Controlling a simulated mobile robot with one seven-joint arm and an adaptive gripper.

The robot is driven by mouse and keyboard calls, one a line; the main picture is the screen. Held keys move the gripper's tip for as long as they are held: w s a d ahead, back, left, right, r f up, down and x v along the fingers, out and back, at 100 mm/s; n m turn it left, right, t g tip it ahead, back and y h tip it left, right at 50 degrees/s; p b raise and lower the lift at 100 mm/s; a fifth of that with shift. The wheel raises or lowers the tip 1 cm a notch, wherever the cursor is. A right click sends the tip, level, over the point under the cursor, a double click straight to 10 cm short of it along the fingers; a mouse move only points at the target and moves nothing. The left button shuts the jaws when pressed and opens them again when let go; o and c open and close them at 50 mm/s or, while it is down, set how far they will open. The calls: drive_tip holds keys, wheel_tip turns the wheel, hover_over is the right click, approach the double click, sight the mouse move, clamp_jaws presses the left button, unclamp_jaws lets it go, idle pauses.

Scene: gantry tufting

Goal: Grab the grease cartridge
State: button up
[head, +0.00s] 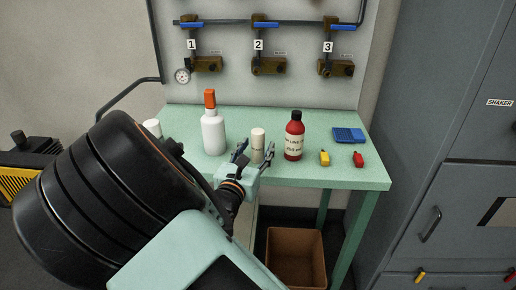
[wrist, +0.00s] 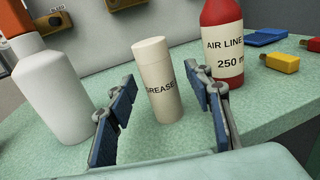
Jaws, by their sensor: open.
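The grease cartridge (head: 257,146) is a cream cylinder standing upright on the green table. In the wrist view the cartridge (wrist: 159,85) shows the word GREASE and stands ahead, roughly centred between the finger pads. My gripper (head: 256,153) is open, low over the table, with its fingers pointing at the cartridge. In the wrist view the blue-padded fingers of my gripper (wrist: 166,110) are spread to either side of it. I cannot tell whether the pads reach beside it, but neither visibly presses on it.
A white bottle with orange top (head: 213,130) stands left of the cartridge. A red air line bottle (head: 294,137) stands close on its right. A blue tray-like item (head: 348,135), a yellow piece (head: 324,158) and a red piece (head: 358,159) lie further right. Valves line the back panel.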

drive_tip(key=shift+w+d, duration=0.15)
drive_tip(key=shift+w, duration=0.55)
drive_tip(key=shift+c, duration=0.7)
clamp_jaws()
drive_tip(key=shift+r, duration=0.1)
